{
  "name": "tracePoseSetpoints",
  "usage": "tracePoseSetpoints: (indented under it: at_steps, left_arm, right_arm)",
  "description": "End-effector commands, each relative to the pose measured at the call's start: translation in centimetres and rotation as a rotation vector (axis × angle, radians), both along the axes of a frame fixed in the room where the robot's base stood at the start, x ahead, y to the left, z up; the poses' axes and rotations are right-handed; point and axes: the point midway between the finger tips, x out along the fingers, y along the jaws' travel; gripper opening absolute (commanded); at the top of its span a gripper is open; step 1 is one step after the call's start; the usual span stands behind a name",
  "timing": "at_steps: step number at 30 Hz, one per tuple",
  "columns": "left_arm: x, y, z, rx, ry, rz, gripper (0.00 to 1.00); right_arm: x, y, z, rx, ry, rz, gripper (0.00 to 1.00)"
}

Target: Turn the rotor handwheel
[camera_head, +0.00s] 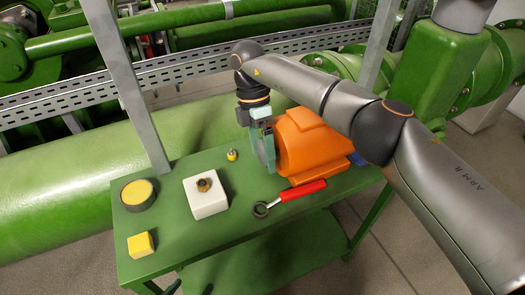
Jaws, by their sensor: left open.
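The orange rotor casing (305,148) sits at the right end of the green table. A grey-green disc, probably the handwheel (264,150), stands nearly edge-on at the casing's left face. My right gripper (261,122) points down at the top of this disc. Its fingers overlap the rim in the picture, so I cannot tell whether they grip it. My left gripper (191,289) shows only as two dark tips, apart from each other, at the bottom edge. It is open, in front of the table and away from the wheel.
On the green table (170,235) are a red-handled ring wrench (290,197), a white block with a brass fitting (206,198), a round yellow-topped container (138,194), a yellow cube (141,245) and a small yellow piece (232,155). A grey post (133,90) rises behind.

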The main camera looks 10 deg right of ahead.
Motion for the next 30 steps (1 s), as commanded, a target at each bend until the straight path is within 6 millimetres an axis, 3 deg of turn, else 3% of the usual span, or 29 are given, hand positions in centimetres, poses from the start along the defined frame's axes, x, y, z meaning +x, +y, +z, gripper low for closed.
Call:
tracePoseSetpoints:
  at_steps: [8, 14, 26, 30]
  left_arm:
    - [0.0, -0.1, 0.0, -0.001, 0.0, -0.001, 0.92]
    - [0.0, -0.1, 0.0, -0.002, 0.0, -0.002, 0.92]
    - [0.1, -0.1, 0.2, -0.002, -0.003, -0.001, 0.92]
    - [0.1, -0.1, 0.1, -0.001, -0.003, -0.001, 0.92]
  right_arm:
    - [0.0, 0.0, 0.3, 0.001, 0.0, 0.0, 1.0]
    - [0.1, 0.0, 3.2, 0.0, -0.004, 0.0, 1.0]
    - [-3.7, 0.5, 6.7, 0.0, 0.012, 0.01, 1.0]
    - [-5.2, 0.6, 8.9, 0.001, 0.006, 0.009, 1.0]
